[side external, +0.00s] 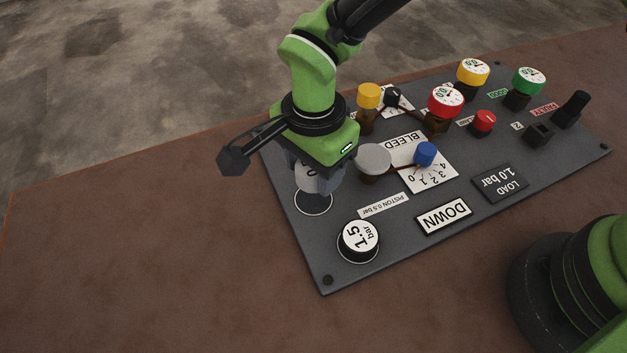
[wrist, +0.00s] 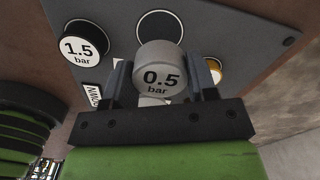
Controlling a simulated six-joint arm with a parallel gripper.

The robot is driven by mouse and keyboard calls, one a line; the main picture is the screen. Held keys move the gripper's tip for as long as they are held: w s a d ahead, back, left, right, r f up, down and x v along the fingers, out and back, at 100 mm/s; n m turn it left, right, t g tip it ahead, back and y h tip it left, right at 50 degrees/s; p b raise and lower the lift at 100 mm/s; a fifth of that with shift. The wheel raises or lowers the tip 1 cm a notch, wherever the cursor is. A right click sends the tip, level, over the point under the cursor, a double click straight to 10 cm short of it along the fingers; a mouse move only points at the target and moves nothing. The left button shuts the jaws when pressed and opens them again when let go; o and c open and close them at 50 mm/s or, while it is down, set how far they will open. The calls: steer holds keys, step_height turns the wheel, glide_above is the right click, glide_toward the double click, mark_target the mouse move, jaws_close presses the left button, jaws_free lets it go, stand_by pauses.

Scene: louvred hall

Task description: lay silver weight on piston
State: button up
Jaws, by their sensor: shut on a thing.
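The silver weight (wrist: 160,66), marked 0.5 bar, is between the two fingers of my gripper (wrist: 161,82) in the wrist view. My gripper (side external: 320,172) is shut on it. In the side view the silver weight (side external: 313,181) is partly hidden by the fingers and appears just above or at an empty ringed spot (side external: 314,203); I cannot tell the exact gap. The piston (side external: 374,158) is a grey round-topped post right of my gripper, behind the label PISTON 0.5 bar (side external: 384,205). Its top looks bare.
A black weight marked 1.5 bar (side external: 359,240) sits near the panel's front corner. A blue knob (side external: 425,153) on a dial stands right of the piston. A yellow-topped post (side external: 369,96) and a red-rimmed gauge (side external: 445,101) stand behind.

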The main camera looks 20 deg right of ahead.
steer(key=r, duration=0.3)
steer(key=d+r, duration=0.1)
steer(key=r, duration=0.1)
steer(key=shift+w, duration=0.15)
step_height(320, 180, up, 5)
glide_above(373, 156)
steer(key=a, duration=0.1)
steer(key=f, duration=0.6)
steer(key=d+f, duration=0.1)
steer(key=f, duration=0.2)
steer(key=shift+f, duration=0.35)
steer(key=shift+f, duration=0.1)
steer(key=o, duration=1)
